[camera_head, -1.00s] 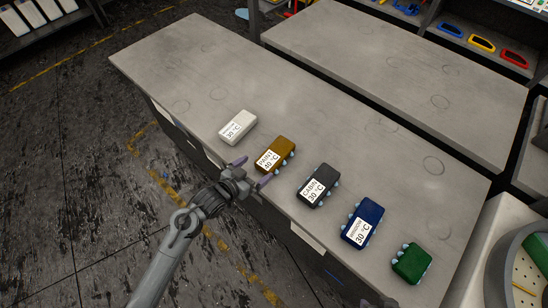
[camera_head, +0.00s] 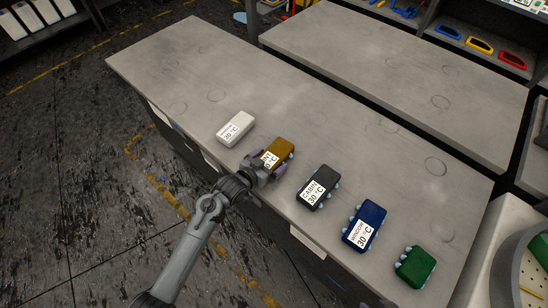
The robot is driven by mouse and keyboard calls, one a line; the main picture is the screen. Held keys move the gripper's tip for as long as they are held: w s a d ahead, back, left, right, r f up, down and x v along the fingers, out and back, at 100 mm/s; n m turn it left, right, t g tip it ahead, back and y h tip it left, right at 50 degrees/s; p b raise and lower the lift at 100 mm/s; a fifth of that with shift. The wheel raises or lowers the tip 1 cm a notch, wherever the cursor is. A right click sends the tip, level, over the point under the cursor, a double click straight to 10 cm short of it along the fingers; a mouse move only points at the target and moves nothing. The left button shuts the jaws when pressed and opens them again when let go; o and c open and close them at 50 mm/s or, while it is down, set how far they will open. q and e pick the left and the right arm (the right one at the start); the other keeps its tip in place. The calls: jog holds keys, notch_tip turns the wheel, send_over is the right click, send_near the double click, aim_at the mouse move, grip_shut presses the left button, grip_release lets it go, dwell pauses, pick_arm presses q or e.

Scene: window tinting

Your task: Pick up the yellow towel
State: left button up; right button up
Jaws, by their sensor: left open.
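The yellow towel (camera_head: 279,151) is a folded, brownish-yellow block on the front part of the grey table, with a white label partly hidden by my gripper. My left gripper (camera_head: 266,166) is at the near end of this towel, over its label, with its jaws open and one finger toward each side. Whether the fingers touch the towel cannot be told. My right gripper does not show.
A white towel (camera_head: 236,129) lies just left of the yellow one. Black (camera_head: 318,187), blue (camera_head: 364,227) and green (camera_head: 415,266) towels lie in a row to the right. The table (camera_head: 200,65) is clear behind the row. A round bin (camera_head: 520,262) stands at the right edge.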

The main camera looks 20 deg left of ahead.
pick_arm(q)
jog(key=c, duration=1)
jog(key=shift+r, duration=0.1)
